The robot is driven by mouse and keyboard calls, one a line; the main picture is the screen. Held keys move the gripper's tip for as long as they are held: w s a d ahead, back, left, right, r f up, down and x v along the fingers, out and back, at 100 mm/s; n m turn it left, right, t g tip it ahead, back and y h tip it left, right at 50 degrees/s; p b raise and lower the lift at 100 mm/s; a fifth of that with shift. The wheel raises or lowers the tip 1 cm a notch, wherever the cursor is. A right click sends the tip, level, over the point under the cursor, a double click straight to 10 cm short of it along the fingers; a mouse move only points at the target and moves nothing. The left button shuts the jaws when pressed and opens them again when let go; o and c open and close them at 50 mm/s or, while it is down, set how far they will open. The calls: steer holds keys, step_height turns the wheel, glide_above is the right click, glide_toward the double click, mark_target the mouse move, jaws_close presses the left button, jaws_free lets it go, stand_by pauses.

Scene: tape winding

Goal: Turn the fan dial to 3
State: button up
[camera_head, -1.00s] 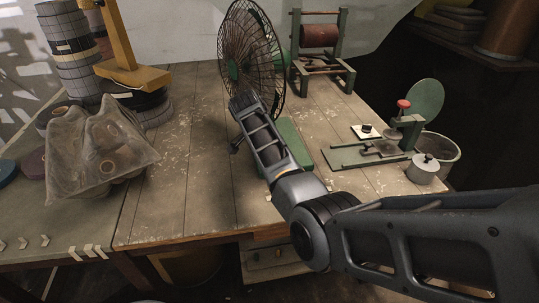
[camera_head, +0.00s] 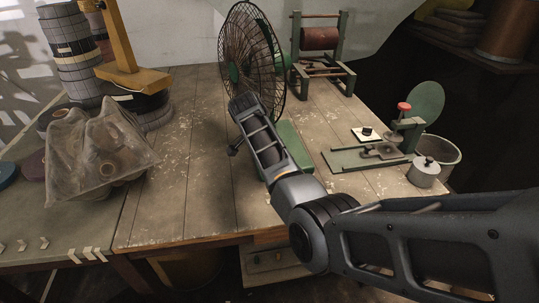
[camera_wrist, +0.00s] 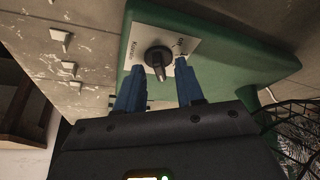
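The fan has a round wire cage (camera_head: 252,62) and a green base (camera_head: 295,145) on the wooden table, partly hidden behind my arm. In the wrist view the black dial (camera_wrist: 158,57) sits on a white plate (camera_wrist: 142,42) on the green base (camera_wrist: 220,66). The dial's raised grip points down toward my gripper in that picture. My gripper (camera_wrist: 160,67) has two blue fingers, spread apart and empty, with tips close to the lower left and right of the dial. Whether they touch it cannot be told. The dial is hidden in the head view.
A green winding stand with a red roll (camera_head: 320,39) is at the back. A green press (camera_head: 372,152), a lidded pot (camera_head: 425,170) and a bucket (camera_head: 446,150) stand right. The table's front middle is clear.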

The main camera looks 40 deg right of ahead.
steer(key=v, duration=0.7)
steer(key=shift+r+b, duration=0.35)
steer(key=shift+r, duration=0.05)
steer(key=shift+a, duration=0.15)
